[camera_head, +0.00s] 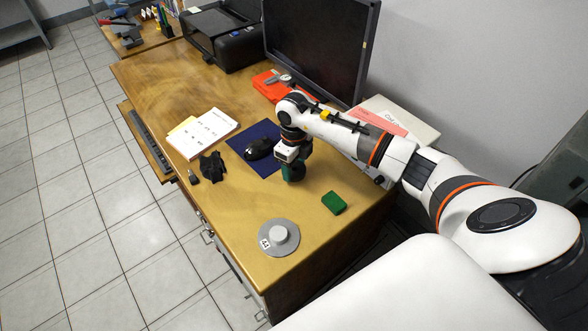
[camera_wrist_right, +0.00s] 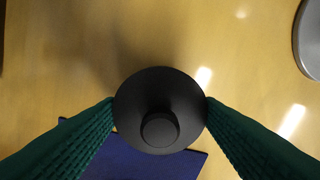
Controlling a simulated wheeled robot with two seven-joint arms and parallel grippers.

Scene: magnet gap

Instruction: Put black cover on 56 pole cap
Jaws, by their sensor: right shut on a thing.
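The pole cap (camera_head: 265,244) is a grey disc with a raised round boss and a small white number label, which is too small to read surely. It lies flat near the front of the desk, and a grey disc edge shows at the upper right of the right wrist view (camera_wrist_right: 311,42). My right gripper (camera_head: 292,174) is beside the blue mat, behind the pole cap. In the right wrist view its green fingers (camera_wrist_right: 160,112) are shut on the round black cover (camera_wrist_right: 150,88), which has a knob. My left gripper is out of view.
A green block (camera_head: 334,203) lies right of the pole cap. A blue mat (camera_head: 240,143) with a black mouse (camera_head: 259,149), a black crumpled item (camera_head: 212,167) and papers (camera_head: 203,133) lie further left. A monitor (camera_head: 320,45) stands behind. The desk around the pole cap is clear.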

